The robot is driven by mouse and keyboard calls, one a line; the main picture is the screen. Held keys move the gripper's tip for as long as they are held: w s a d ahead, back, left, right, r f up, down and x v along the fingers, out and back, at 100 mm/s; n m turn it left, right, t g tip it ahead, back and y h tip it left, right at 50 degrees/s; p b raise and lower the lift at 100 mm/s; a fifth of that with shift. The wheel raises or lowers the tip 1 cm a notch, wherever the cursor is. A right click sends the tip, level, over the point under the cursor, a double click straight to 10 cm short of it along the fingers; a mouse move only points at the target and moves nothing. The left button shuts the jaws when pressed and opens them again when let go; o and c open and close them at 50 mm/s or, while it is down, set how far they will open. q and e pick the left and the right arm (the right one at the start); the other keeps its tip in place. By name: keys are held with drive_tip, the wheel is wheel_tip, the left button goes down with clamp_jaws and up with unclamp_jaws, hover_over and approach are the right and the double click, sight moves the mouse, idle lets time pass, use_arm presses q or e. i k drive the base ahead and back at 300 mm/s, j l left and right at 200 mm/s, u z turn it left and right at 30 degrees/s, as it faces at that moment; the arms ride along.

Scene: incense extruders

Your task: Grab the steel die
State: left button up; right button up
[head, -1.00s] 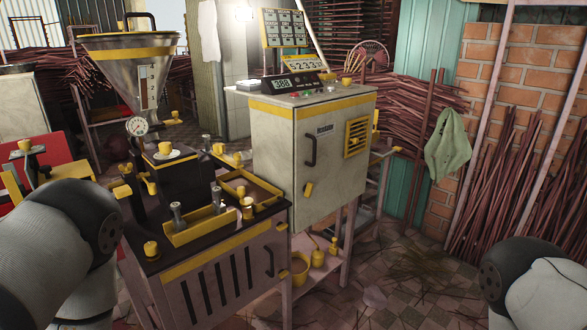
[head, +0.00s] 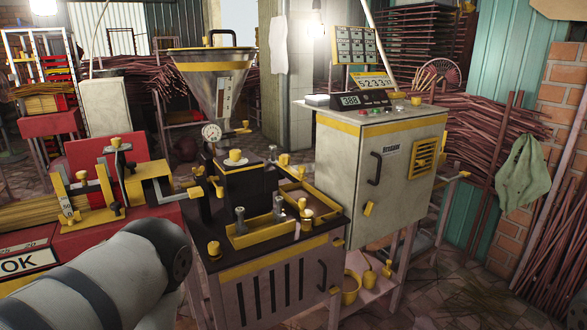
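Two small grey metal cylinders, (head: 240,220) and (head: 277,207), stand upright in a yellow-edged holder (head: 262,232) on the front of the dark extruder bench. They look like steel dies, but I cannot tell which one is the steel die. A brass-coloured piece (head: 305,213) stands at the holder's right end. My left arm comes in at the lower left, in front of the bench, and its gripper is out of the picture.
A steel hopper (head: 212,90) with a gauge (head: 212,132) rises behind the bench. A grey control cabinet (head: 385,175) stands to its right. A red table (head: 110,235) with a yellow-framed device (head: 108,190) is at the left.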

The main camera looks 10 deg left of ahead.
sight(273, 148)
drive_tip(key=i+l+u, duration=0.9)
drive_tip(key=i+l, duration=0.1)
drive_tip(key=l, duration=0.05)
